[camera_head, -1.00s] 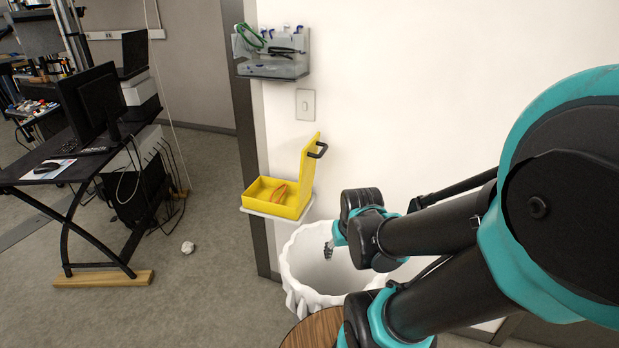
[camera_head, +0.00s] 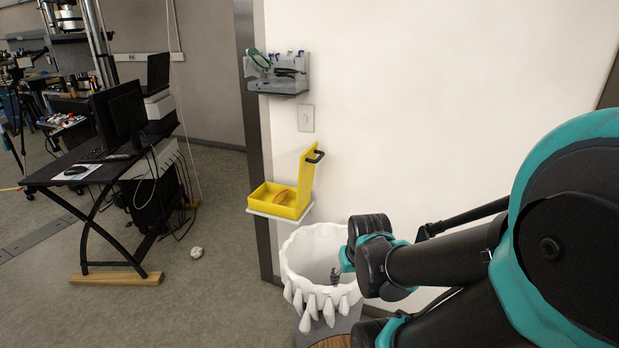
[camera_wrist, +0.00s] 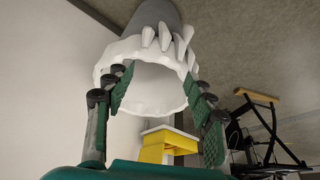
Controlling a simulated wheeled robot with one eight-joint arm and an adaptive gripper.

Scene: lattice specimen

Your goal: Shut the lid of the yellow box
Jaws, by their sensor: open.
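The yellow box (camera_head: 271,204) sits on a small white wall shelf near the wall corner, with an orange loop-like thing inside it. Its lid (camera_head: 307,181) stands upright on the right side, open, with a dark handle (camera_head: 315,156) near the top. My gripper (camera_head: 336,274) is below and to the right of the box, over the white bin, apart from the box and partly hidden by my arm. In the wrist view my gripper (camera_wrist: 160,110) is open and empty, its fingers widely spread, and the yellow box (camera_wrist: 168,146) shows beyond, between them.
A white bin (camera_head: 318,291) with a drip-shaped rim stands under the shelf. A wall holder (camera_head: 277,80) with glasses hangs above the box, over a light switch (camera_head: 306,118). A desk (camera_head: 100,175) with monitors is at left. Crumpled paper (camera_head: 196,252) lies on open floor.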

